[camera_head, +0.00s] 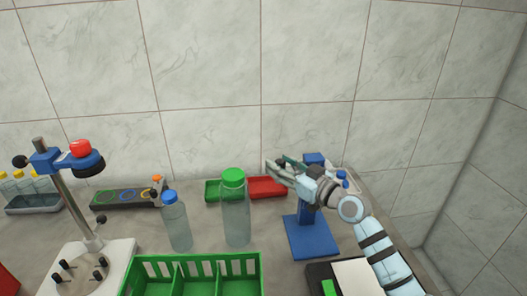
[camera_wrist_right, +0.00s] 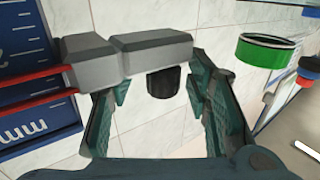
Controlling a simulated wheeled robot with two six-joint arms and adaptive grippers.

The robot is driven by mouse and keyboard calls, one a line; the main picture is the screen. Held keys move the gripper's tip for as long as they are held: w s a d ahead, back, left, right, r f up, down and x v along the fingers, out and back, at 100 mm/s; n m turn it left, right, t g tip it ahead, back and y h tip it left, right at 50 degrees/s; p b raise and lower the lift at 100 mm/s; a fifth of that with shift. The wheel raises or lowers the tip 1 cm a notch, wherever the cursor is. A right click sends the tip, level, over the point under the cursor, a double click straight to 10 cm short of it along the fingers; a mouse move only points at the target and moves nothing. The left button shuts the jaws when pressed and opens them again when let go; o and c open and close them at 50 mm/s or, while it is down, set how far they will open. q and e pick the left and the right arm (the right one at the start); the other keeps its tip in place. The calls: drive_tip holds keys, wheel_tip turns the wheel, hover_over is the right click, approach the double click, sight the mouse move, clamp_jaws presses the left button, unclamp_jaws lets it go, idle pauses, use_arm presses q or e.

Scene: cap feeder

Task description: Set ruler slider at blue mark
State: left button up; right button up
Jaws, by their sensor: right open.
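In the right wrist view a blue ruler (camera_wrist_right: 22,45) with white markings stands at the left edge. A grey slider (camera_wrist_right: 125,55) sits across it, with red strips beside the ruler face. A black knob (camera_wrist_right: 163,83) sticks out from the slider. My right gripper (camera_wrist_right: 155,95) is open, with its teal fingers on either side of the knob and gaps showing beside it. I cannot pick out a separate blue mark. In the head view my right gripper (camera_head: 281,170) is at the blue stand (camera_head: 311,238) and hides most of its upper part. My left gripper is not in view.
Two bottles, one green-capped (camera_head: 235,210) and one blue-capped (camera_head: 176,222), stand left of the blue stand. A green crate (camera_head: 192,262) is in front. Green (camera_head: 215,189) and red (camera_head: 268,188) trays lie behind. A post with a blue clamp (camera_head: 75,163) stands left.

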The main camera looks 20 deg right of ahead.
drive_tip(key=shift+w+a, duration=0.15)
drive_tip(key=shift+w, duration=0.3)
drive_tip(key=shift+s+r, duration=0.2)
drive_tip(key=shift+s, duration=0.05)
drive_tip(key=shift+a, duration=0.1)
drive_tip(key=shift+c, duration=1.1)
clamp_jaws()
wheel_tip(320, 180, down, 7)
drive_tip(key=b, duration=0.7)
drive_tip(key=shift+r, duration=0.15)
drive_tip(key=shift+o, duration=1.1)
unclamp_jaws()
